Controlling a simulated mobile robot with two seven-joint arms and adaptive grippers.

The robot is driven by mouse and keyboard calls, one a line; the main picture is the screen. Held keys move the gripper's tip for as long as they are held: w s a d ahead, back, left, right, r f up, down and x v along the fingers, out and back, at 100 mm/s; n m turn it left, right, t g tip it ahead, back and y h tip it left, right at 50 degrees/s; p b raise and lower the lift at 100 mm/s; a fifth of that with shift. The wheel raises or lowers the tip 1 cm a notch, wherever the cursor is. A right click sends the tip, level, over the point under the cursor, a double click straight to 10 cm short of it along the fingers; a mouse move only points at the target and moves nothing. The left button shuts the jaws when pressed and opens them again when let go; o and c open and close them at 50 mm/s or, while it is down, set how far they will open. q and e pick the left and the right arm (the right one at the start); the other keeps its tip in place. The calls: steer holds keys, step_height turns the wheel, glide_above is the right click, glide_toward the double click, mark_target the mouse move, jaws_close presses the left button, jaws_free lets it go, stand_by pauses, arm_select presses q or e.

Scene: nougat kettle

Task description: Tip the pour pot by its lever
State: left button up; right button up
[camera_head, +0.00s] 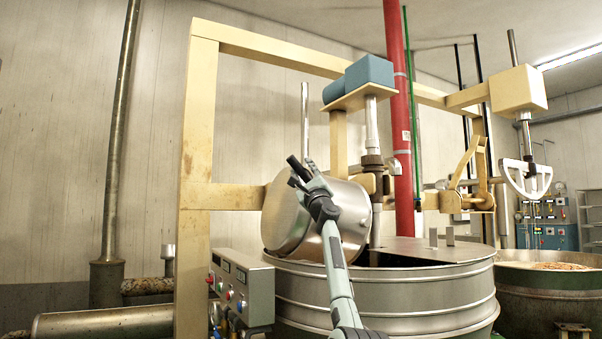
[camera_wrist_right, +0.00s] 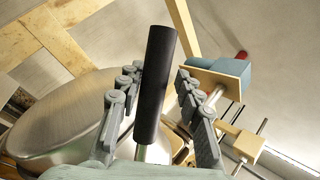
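The pour pot (camera_head: 336,198) is a shiny steel drum, tilted, above the left edge of the large round kettle (camera_head: 390,292). Its curved steel wall also shows at left in the right wrist view (camera_wrist_right: 65,120). The lever's black grip (camera_wrist_right: 155,85), on a thin metal rod, stands between the fingers of my right gripper (camera_wrist_right: 157,80). In the head view my right gripper (camera_head: 303,172) is in front of the pot and the black grip (camera_head: 294,164) sticks out past it. The fingers are apart, with a gap on the grip's right; contact on the left is unclear. My left gripper is not in view.
A cream frame (camera_head: 196,130) surrounds the pot, with a blue motor (camera_head: 370,71) above. A control box (camera_head: 243,287) with buttons stands left of the kettle. A red pipe (camera_head: 399,120) rises behind. A second kettle (camera_head: 550,280) stands at right.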

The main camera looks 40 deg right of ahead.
steer(key=shift+o, duration=0.3)
steer(key=shift+w+a+f, duration=0.1)
steer(key=shift+f, duration=0.1)
steer(key=shift+s+a+f, duration=0.1)
steer(key=shift+s+f, duration=0.25)
steer(key=v, duration=0.4)
steer(key=shift+s+a+f, duration=0.1)
steer(key=shift+s+a, duration=0.2)
steer(key=shift+v, duration=0.8)
steer(key=shift+d, duration=0.1)
